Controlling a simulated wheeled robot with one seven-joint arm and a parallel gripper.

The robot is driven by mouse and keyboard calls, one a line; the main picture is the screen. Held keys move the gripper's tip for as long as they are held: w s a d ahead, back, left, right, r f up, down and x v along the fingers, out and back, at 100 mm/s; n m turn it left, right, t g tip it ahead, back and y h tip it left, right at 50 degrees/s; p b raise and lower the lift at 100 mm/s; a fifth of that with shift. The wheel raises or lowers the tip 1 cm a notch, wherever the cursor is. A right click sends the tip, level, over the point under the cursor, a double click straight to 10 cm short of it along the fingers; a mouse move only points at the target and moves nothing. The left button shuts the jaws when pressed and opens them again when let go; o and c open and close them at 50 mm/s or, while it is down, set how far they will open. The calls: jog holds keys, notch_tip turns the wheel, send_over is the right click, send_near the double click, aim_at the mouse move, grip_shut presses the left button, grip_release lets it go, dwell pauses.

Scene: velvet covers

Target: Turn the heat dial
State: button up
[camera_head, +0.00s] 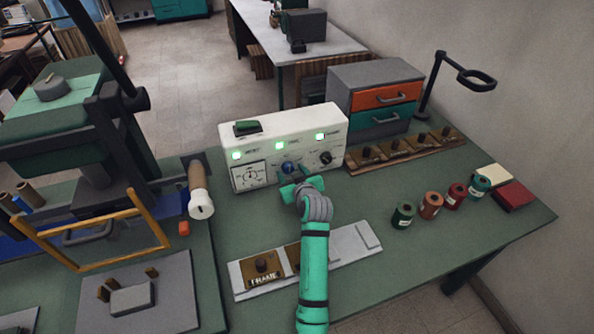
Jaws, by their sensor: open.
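A white control box (270,139) stands on the green bench. Its front has a square dial face (250,175) at left, a blue knob (288,167) in the middle and a black knob (325,158) at right. The labels are too small to read, so I cannot tell which is the heat dial. My teal gripper (292,182) is open, close in front of the box just below the blue knob. The fingers partly overlap the lower front, and I cannot tell whether they touch the knob.
A plate with brown blocks (263,268) lies under my arm. Several spools (431,205) stand right, and a drawer cabinet (375,88) stands behind.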

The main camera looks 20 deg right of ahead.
jog(key=v, duration=1)
jog(key=shift+w, duration=0.15)
jog(key=shift+w, duration=0.1)
jog(key=shift+s+a+r, duration=0.25)
jog(key=shift+s+a, duration=0.05)
jog(key=x, duration=1)
jog(key=shift+w+d+f, duration=0.2)
jog(key=shift+w, duration=0.15)
jog(key=c, duration=1)
